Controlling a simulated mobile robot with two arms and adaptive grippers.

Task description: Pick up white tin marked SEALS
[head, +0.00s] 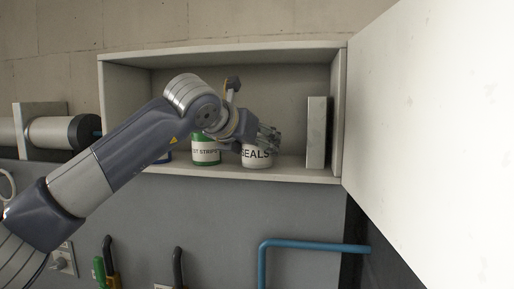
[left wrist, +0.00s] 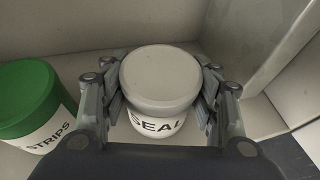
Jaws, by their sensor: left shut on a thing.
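The white tin marked SEALS (head: 257,156) stands upright on the floor of the open wall cabinet, right of a green tin. It also shows in the left wrist view (left wrist: 160,78), with its pale round lid facing the camera. My left gripper (head: 268,138) reaches into the cabinet and is shut on the tin. In the left wrist view its fingers (left wrist: 162,100) press on both sides of the tin. The tin's lower back is hidden. My right gripper is not in view.
The green tin marked STRIPS (head: 206,150) stands close left of the white tin. A grey upright block (head: 316,132) stands to the right. The open cabinet door (head: 430,110) fills the right side. A blue pipe (head: 310,243) and tool handles (head: 178,265) are below.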

